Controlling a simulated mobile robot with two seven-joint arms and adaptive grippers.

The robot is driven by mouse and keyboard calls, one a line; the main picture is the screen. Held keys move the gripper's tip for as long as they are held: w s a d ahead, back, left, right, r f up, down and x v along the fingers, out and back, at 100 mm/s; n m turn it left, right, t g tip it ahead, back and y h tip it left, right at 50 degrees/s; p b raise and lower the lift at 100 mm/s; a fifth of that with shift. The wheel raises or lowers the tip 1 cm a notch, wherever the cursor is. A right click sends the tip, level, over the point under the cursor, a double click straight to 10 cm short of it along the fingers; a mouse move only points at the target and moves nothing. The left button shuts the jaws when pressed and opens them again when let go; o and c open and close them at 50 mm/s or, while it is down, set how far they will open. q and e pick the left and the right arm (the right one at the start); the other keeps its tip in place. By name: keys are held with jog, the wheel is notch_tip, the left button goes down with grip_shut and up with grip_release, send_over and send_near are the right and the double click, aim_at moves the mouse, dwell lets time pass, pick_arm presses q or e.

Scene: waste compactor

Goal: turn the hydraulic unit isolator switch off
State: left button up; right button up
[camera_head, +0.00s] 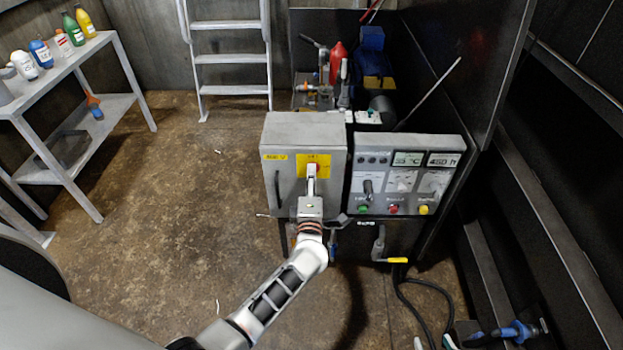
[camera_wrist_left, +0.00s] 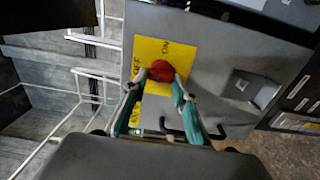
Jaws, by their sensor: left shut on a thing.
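The isolator switch is a red rotary knob (camera_head: 313,166) on a yellow plate (camera_head: 301,164) on the door of a grey box (camera_head: 291,200). In the left wrist view the red knob (camera_wrist_left: 161,70) sits on the yellow plate (camera_wrist_left: 150,50), which carries the words ON and OFF. My left gripper (camera_head: 312,172) is at the knob, and its two fingers (camera_wrist_left: 158,84) stand on either side, shut on it. I cannot tell which word the knob points at. My right gripper is not in view.
Right of the box is a control panel (camera_head: 402,204) with gauges, displays and coloured buttons. A yellow-handled valve (camera_head: 396,260) is below it. A ladder (camera_head: 230,57) stands behind, and a shelf (camera_head: 63,70) with bottles stands left. Floor between them is open.

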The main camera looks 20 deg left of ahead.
dwell(0.3)
pick_arm(q)
jog(key=o, duration=1.1)
jog(key=v, duration=0.7)
jog(key=shift+s+d, duration=0.1)
jog(key=shift+s, duration=0.15)
